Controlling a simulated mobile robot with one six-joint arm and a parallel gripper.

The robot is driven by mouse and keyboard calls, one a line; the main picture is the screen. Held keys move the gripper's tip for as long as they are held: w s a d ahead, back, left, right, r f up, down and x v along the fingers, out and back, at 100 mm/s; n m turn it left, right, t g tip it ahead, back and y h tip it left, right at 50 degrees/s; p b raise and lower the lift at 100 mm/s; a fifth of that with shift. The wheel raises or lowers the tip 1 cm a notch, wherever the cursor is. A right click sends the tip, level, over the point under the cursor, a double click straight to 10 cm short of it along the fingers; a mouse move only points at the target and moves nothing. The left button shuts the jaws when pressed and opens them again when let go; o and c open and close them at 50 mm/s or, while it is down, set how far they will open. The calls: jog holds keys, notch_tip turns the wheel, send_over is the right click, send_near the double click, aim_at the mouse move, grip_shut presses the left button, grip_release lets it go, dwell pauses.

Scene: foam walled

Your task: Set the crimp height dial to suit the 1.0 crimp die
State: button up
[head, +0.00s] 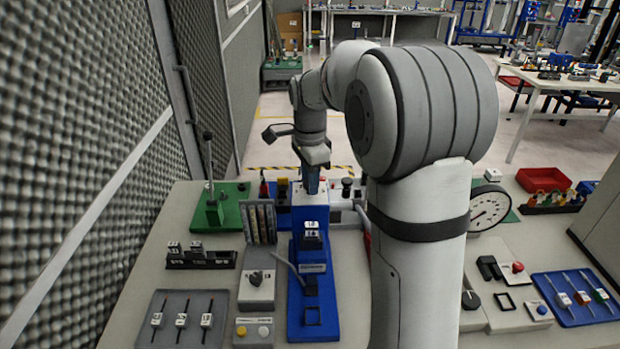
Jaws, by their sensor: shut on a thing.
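The blue crimp press (311,268) stands at the middle of the bench. A die with white labels (311,229) sits in its front; the print is too small to read surely. My gripper (311,186) points down at the top of the press and is shut, apparently on the crimp height dial there. The dial and its marks are hidden behind the fingers. A black rack (203,260) to the left holds two more white-labelled dies.
A grey box with a black knob (256,279) and a slotted holder (260,222) stand close left of the press. A tray with several tools (163,295), a green base with a post (213,212) and a round gauge (489,208) stand around. A foam wall (70,130) bounds the left.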

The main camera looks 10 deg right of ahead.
jog(key=n, duration=0.3)
jog(key=shift+n, duration=2.3)
jog(key=o, duration=1)
